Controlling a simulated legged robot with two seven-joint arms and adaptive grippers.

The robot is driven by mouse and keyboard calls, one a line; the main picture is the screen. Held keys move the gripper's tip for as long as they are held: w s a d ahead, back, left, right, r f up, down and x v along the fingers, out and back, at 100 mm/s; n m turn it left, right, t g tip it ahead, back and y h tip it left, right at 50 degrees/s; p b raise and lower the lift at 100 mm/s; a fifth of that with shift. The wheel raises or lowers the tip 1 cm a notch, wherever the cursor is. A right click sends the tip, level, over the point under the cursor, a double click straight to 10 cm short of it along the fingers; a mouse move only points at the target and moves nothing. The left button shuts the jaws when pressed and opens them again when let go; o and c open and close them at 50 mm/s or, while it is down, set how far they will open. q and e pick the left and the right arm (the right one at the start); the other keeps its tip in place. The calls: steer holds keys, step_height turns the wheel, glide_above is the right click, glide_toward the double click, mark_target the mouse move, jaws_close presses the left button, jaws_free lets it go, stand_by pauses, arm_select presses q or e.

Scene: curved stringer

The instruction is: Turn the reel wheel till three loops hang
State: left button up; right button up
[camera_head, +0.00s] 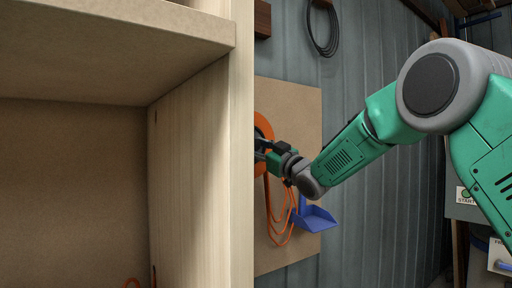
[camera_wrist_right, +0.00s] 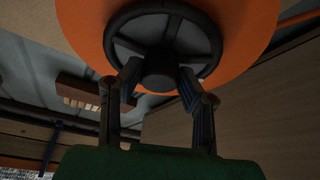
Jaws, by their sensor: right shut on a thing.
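The orange reel (camera_head: 262,125) is on a brown board, its left part hidden behind the wooden cabinet. In the right wrist view its orange disc (camera_wrist_right: 240,40) fills the top, with the dark spoked reel wheel (camera_wrist_right: 117,22) in front. My right gripper (camera_head: 264,157) reaches the reel from the right. In the wrist view its two fingers (camera_wrist_right: 158,80) are on either side of the wheel's central hub (camera_wrist_right: 159,66), shut on the wheel. Orange cable loops (camera_head: 283,232) hang below the reel; they overlap, and I cannot tell their number. My left gripper is out of view.
The wooden cabinet (camera_head: 243,190) fills the left half and hides part of the board (camera_head: 300,105). A dark coil (camera_head: 323,40) hangs higher on the grey wall (camera_head: 370,215).

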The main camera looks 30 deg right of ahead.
steer(key=shift+f+n+g+y, duration=0.3)
steer(key=shift+f+n, duration=0.15)
steer(key=shift+n, duration=0.45)
steer(key=o, duration=1.1)
steer(key=shift+w, duration=0.1)
steer(key=shift+o, duration=0.2)
steer(key=shift+d+r, duration=0.1)
steer(key=shift+r, duration=0.15)
steer(key=v, duration=1.2)
steer(key=shift+f, duration=0.25)
steer(key=shift+w, duration=0.15)
